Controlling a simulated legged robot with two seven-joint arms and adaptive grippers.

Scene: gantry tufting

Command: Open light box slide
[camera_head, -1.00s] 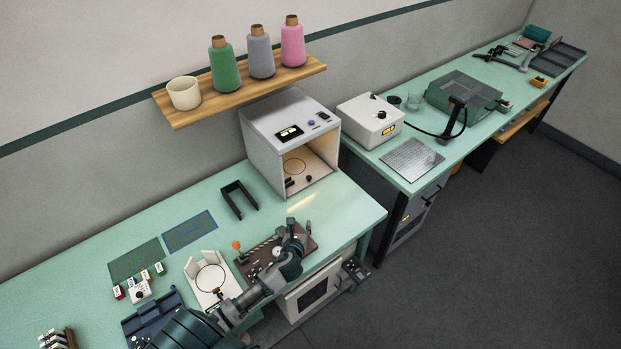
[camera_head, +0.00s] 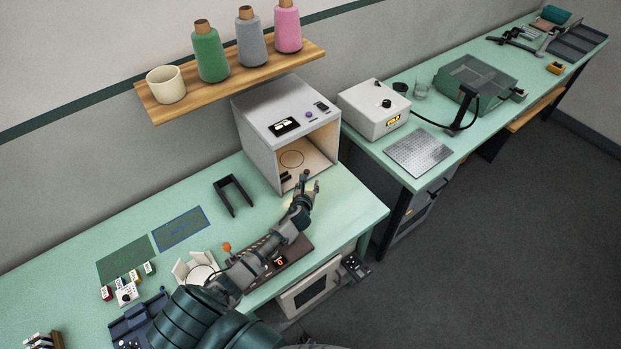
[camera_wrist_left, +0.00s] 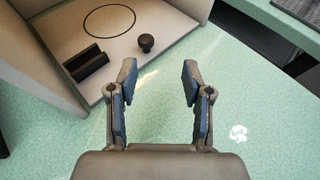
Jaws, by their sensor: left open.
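The light box (camera_head: 283,127) is a grey-white cabinet with an open, lit front, standing on the green bench. Its pale floor panel, the slide (camera_wrist_left: 118,48), carries a black ring outline, a dark block (camera_wrist_left: 86,63) and a small black knob (camera_wrist_left: 146,42) near the front edge. My left gripper (camera_head: 309,182) is in front of the box opening. In the left wrist view the left gripper (camera_wrist_left: 157,85) is open and empty, its fingers short of the knob, which appears beyond and between them. My right gripper is not in view.
A black U-shaped bracket (camera_head: 234,195) stands on the bench left of the box. A shelf (camera_head: 230,81) with a cup and thread cones is above. A white control box (camera_head: 374,109) is on the bench to the right. Free bench lies before the box.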

